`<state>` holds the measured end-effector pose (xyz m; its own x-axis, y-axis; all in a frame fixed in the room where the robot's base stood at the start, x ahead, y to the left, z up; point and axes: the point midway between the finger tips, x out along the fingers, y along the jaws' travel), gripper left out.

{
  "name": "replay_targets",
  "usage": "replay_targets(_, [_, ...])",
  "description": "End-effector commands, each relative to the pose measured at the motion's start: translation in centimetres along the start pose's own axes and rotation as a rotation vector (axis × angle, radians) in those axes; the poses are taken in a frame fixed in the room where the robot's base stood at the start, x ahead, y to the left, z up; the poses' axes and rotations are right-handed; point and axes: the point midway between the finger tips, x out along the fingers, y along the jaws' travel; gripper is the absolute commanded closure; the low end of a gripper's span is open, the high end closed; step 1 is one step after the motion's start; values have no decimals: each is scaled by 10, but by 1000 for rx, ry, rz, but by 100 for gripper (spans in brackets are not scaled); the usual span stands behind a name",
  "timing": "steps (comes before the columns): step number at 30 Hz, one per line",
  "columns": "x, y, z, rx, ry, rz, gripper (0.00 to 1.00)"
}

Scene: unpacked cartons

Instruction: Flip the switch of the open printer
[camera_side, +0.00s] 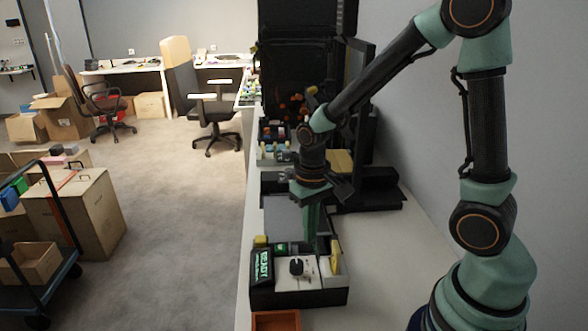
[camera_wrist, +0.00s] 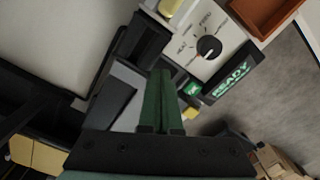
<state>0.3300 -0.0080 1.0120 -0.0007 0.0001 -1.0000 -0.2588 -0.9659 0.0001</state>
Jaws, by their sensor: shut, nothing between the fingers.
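A black device with a lit green READY panel (camera_side: 262,266) stands on the white bench in the side view; the panel also shows in the wrist view (camera_wrist: 231,79). Beside the panel is a white plate with a black rotary knob (camera_side: 296,266), which also shows in the wrist view (camera_wrist: 209,47), with small markings around it. A small green part (camera_wrist: 193,88) sits beside the panel. My gripper (camera_side: 309,236) is shut and empty, its green fingers pointing down over the device behind the knob. They also show in the wrist view (camera_wrist: 161,76). I cannot tell which part is the switch, or whether the fingers touch anything.
Yellow pieces (camera_side: 335,255) stand at the device's edges. An orange tray (camera_side: 276,320) lies in front of it. A tall black open-fronted unit (camera_side: 300,70) stands farther back. Bare bench (camera_side: 385,255) lies to the right, beside the wall.

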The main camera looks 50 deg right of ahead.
Motion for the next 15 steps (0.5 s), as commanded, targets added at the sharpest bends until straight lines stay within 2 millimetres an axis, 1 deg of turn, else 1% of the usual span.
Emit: replay_targets(15, [-38,0,-1,0,4,-1,100])
